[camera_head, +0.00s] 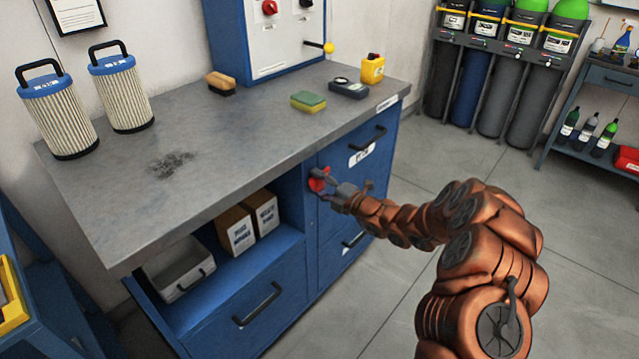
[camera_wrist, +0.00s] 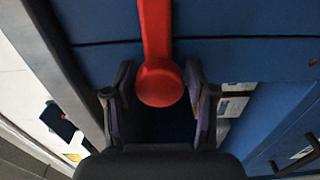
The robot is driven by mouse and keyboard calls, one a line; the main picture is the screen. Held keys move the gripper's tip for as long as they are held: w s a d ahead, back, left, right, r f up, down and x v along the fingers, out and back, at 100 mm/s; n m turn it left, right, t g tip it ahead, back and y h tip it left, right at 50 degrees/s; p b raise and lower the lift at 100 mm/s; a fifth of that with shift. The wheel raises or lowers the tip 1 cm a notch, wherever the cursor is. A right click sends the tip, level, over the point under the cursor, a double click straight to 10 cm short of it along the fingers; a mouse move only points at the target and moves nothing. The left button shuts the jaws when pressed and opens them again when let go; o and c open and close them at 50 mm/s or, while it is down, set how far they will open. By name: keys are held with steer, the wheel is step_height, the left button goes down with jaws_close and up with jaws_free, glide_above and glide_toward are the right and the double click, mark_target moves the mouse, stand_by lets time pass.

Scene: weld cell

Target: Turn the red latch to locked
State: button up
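The red latch (camera_head: 317,180) is on the blue front of the workbench cabinet, near the upper drawer's left edge. In the wrist view the red latch (camera_wrist: 160,82) is a bar with a rounded end, running up and out of the picture. My gripper (camera_head: 335,193) is at the latch. In the wrist view my gripper (camera_wrist: 160,75) has its two dark fingers apart, one on each side of the rounded end, with narrow gaps that look clear. The latch's pivot and any lock marking are hidden or out of view.
The grey worktop (camera_head: 240,130) overhangs just above the latch. A drawer handle (camera_head: 368,139) juts out right of the latch. The floor (camera_head: 440,150) to the right is clear.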

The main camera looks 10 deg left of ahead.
steer(key=shift+o, duration=0.9)
steer(key=shift+d, duration=0.1)
steer(key=shift+d, duration=0.25)
steer(key=v, duration=1.1)
steer(key=shift+s+d, duration=0.2)
steer(key=shift+s, duration=0.05)
